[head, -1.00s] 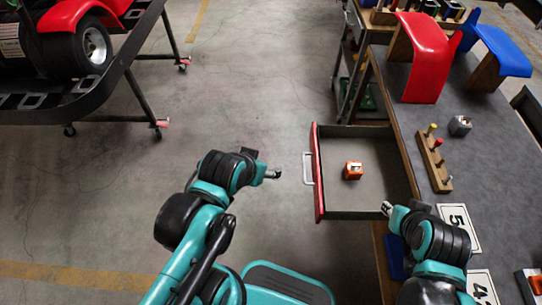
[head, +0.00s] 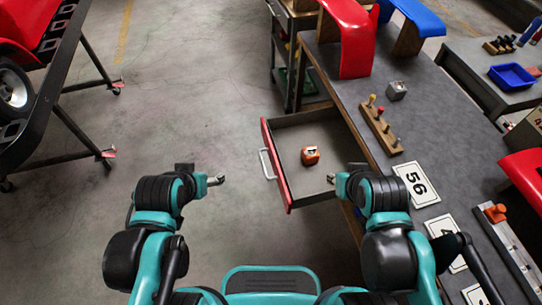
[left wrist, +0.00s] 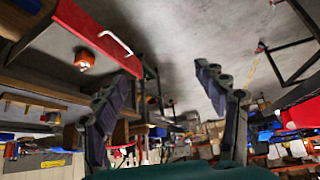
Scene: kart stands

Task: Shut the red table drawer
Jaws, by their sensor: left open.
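The red-fronted table drawer (head: 277,163) is pulled out from the left side of the grey workbench in the head view. Its pale handle (head: 266,165) faces left, and an orange box-like item (head: 310,155) lies inside. My left gripper (head: 217,180) is to the left of the handle, apart from it and open. In the left wrist view my left gripper's fingers (left wrist: 165,105) are spread with nothing between them, and the red drawer front (left wrist: 105,35) shows at the upper left. My right gripper (head: 334,179) is at the drawer's near right side; whether it is open is unclear.
The grey workbench (head: 385,135) holds a peg block (head: 381,130), number cards (head: 416,184) and red and blue panels. A dark kart stand (head: 60,80) stands at the left. The floor left of the drawer is clear.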

